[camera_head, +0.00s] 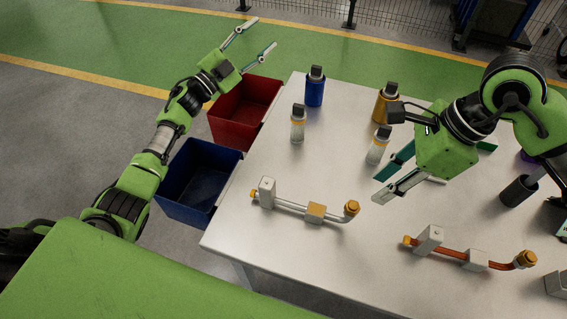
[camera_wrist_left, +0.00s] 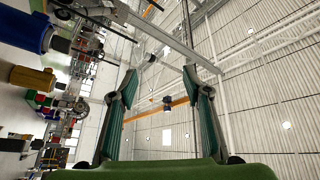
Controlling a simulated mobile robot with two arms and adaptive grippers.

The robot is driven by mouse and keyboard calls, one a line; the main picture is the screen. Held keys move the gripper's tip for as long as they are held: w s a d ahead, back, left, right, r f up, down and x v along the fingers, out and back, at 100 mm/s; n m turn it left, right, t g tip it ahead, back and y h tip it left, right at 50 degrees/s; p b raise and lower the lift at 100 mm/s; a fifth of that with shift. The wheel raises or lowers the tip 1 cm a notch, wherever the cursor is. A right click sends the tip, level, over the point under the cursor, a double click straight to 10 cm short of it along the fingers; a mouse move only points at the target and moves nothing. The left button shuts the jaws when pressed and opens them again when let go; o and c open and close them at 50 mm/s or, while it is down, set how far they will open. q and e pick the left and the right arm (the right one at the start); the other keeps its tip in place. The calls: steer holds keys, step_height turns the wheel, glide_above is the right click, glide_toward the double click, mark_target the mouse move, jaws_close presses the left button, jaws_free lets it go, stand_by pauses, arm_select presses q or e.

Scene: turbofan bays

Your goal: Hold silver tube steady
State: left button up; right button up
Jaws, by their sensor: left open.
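The silver tube (camera_head: 287,205) lies on the white table near its front left, with orange caps at both ends. My left gripper (camera_head: 262,33) is open and empty, raised beyond the red bin, far from the tube. Its two spread fingers also show in the left wrist view (camera_wrist_left: 160,85), with nothing between them. My right gripper (camera_head: 377,188) is open over the table, to the right of the tube's right end, with nothing seen between its fingers.
A copper tube (camera_head: 450,249) with similar blocks lies at the table's front right. Blue (camera_head: 315,88), yellow (camera_head: 384,106) and two clear bottles (camera_head: 297,127) (camera_head: 378,148) stand behind. A red bin (camera_head: 238,118) and a blue bin (camera_head: 191,189) are at the table's left side.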

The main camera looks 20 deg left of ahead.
arm_select(q)
steer(key=s+d+r+m+g+h, duration=0.2)
steer(key=s+d+m+g+h, duration=0.25)
steer(key=d, duration=0.55)
steer(key=s+d+r+m+g+h, duration=0.1)
steer(key=d+m+g+h, duration=0.3)
steer(key=d+m, duration=0.5)
steer(key=s+d+f+m+g+y, duration=0.2)
steer(key=s+d+f+m+g, duration=0.1)
steer(key=s+d+m+g, duration=0.3)
steer(key=s+d+f+m+g+y, duration=0.3)
steer(key=s+d+m+g, duration=0.2)
steer(key=s+d, duration=0.25)
steer(key=m+y, duration=1.4)
steer(key=y, duration=0.4)
glide_toward(263, 191)
steer(key=w, duration=0.1)
steer(key=shift+t, duration=0.25)
steer(key=x, duration=1.3)
steer(key=shift+w+d+f, duration=0.1)
steer(key=shift+w+f, duration=0.15)
steer(key=shift+f, duration=0.15)
